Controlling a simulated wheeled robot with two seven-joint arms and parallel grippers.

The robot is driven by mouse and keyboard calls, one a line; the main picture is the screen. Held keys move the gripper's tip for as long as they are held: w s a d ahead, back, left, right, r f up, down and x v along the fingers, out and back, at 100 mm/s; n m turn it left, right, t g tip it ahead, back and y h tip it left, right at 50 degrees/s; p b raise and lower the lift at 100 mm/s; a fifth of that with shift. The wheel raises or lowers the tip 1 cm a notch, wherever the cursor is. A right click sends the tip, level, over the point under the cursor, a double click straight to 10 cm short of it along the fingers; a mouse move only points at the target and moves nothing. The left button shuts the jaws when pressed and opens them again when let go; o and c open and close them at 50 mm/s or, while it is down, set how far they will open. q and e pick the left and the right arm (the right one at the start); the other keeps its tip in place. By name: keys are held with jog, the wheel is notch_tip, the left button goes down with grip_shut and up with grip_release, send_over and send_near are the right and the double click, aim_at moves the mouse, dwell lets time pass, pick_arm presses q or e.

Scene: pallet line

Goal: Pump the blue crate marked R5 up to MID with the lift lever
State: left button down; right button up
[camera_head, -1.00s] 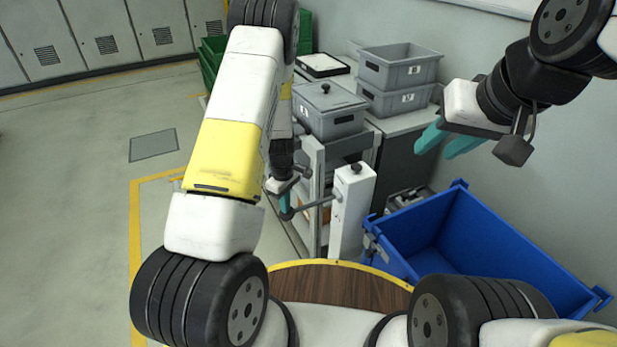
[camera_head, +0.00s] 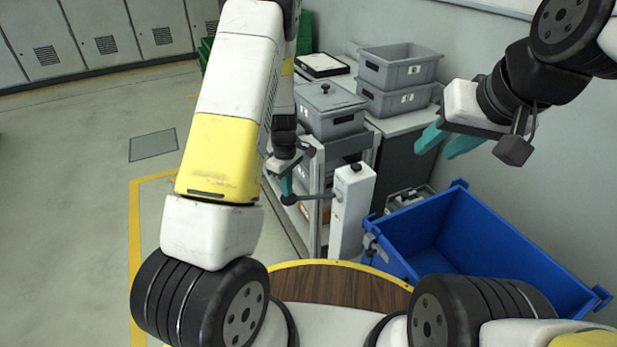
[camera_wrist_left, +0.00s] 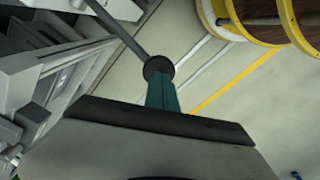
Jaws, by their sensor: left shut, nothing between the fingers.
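The blue crate (camera_head: 408,258) stands open and seemingly empty at the lower right; no R5 mark or MID mark can be read. Left of it stands a white lift post (camera_head: 352,210) with a thin lever (camera_head: 315,198) pointing left, about level, ending in a dark knob (camera_head: 289,200). My left gripper (camera_head: 286,186) is shut and empty, its teal fingertips at the knob. In the left wrist view the shut fingers (camera_wrist_left: 163,92) meet the knob (camera_wrist_left: 158,67), seemingly touching. My right gripper (camera_head: 447,142) is open and empty, high above the blue crate.
A grey cart (camera_head: 317,165) with a lidded grey bin (camera_head: 328,108) stands just behind the lever. Stacked grey bins (camera_head: 400,68) sit on a bench at the wall. A round wooden top (camera_head: 335,290) with a yellow rim is in front. The floor at left is clear.

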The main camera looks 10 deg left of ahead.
aim_at(286, 198)
pick_arm(q)
jog(key=shift+f, duration=0.1)
jog(key=shift+f, duration=1)
jog(key=shift+s+a+f, duration=0.15)
jog(key=shift+a+f, duration=0.05)
jog(key=shift+f, duration=0.65)
jog(key=shift+s+a+f, duration=0.15)
jog(key=shift+f, duration=0.65)
jog(key=shift+f, duration=0.2)
jog(key=shift+a+f, duration=0.1)
jog(key=shift+f, duration=0.65)
